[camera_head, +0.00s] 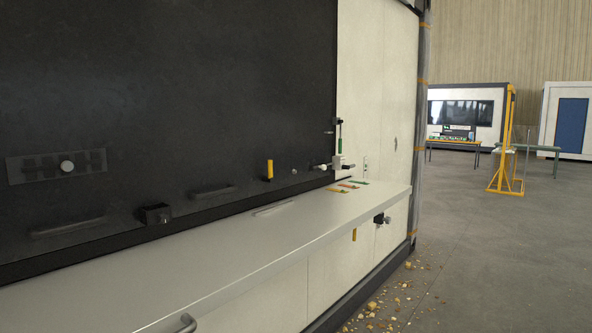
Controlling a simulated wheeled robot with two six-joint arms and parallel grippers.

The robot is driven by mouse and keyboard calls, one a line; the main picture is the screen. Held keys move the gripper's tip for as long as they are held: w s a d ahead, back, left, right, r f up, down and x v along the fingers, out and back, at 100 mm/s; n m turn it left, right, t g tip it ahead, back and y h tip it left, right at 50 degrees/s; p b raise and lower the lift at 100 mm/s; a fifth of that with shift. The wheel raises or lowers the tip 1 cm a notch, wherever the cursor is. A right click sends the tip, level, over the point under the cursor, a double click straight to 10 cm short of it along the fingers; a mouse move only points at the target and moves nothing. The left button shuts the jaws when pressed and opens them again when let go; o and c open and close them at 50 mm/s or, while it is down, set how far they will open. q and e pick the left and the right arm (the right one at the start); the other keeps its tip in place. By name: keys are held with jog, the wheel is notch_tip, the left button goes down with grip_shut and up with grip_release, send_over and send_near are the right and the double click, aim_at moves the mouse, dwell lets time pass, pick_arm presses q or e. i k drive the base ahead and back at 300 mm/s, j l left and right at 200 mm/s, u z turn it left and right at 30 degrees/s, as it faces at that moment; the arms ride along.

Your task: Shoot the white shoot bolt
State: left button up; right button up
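A small white fitting (339,161) sits at the right edge of the dark panel, above the pale ledge. A white knob (321,167) shows at its left and a black knob (348,167) at its right. These look like shoot bolt parts, but they are too small to tell which is the white bolt or whether it is shot. A green upright handle (340,140) stands just above. Neither of my grippers is in view.
Coloured tags (348,184) lie on the ledge. Rubble (378,302) lies by its base. Open floor (500,260) is at the right.

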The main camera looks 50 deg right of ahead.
aim_at(323, 168)
jog(key=z, duration=1.85)
jog(key=u, duration=0.45)
jog(key=i+l+u, duration=0.25)
jog(key=l+u, duration=0.25)
jog(key=i+l+u, duration=0.2)
jog(key=l, duration=0.3)
jog(key=l+u, duration=0.25)
jog(key=i+l, duration=0.05)
jog(key=l, duration=0.05)
